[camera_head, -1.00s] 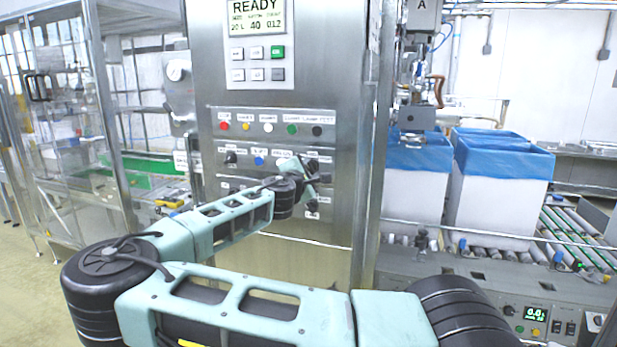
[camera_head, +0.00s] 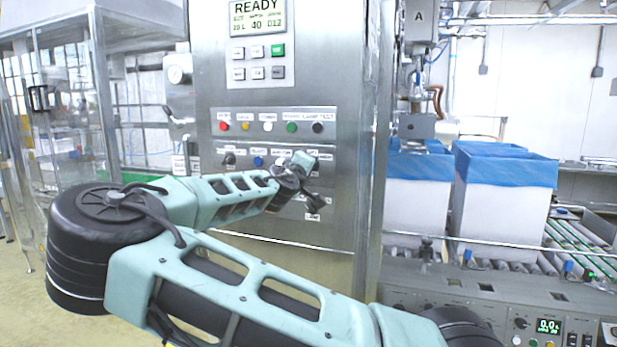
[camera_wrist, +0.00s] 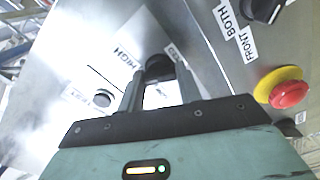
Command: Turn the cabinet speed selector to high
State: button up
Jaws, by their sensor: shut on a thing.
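The speed selector is a black knob (camera_wrist: 158,66) on the steel cabinet panel, seen in the wrist view between my fingertips. A "HIGH" label (camera_wrist: 127,57) is on its left side in that view; another label (camera_wrist: 174,52) on its other side is too blurred to read. My gripper (camera_wrist: 159,84) is shut on the knob. The fingers hide part of it, so I cannot tell where its pointer stands. In the head view my gripper (camera_head: 314,200) is at the lower right of the cabinet's control panel (camera_head: 340,225), and my wrist covers nearby controls.
A red emergency button (camera_wrist: 290,95) on a yellow base and another black knob (camera_wrist: 262,9) marked "FRONT BOTH" are beside my gripper. The cabinet display (camera_head: 257,16) reads READY. Blue-lined boxes (camera_head: 505,205) stand on the conveyor at right.

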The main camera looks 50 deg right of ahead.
jog(key=shift+f+m+b, duration=0.2)
jog(key=shift+m+b, duration=0.8)
jog(key=shift+m, duration=0.9)
jog(key=o, duration=1)
jog(key=shift+r, duration=0.15)
jog(key=b+v, duration=0.2)
jog(key=v, duration=1.5)
jog(key=shift+a+b, duration=0.25)
jog(key=shift+b, duration=0.15)
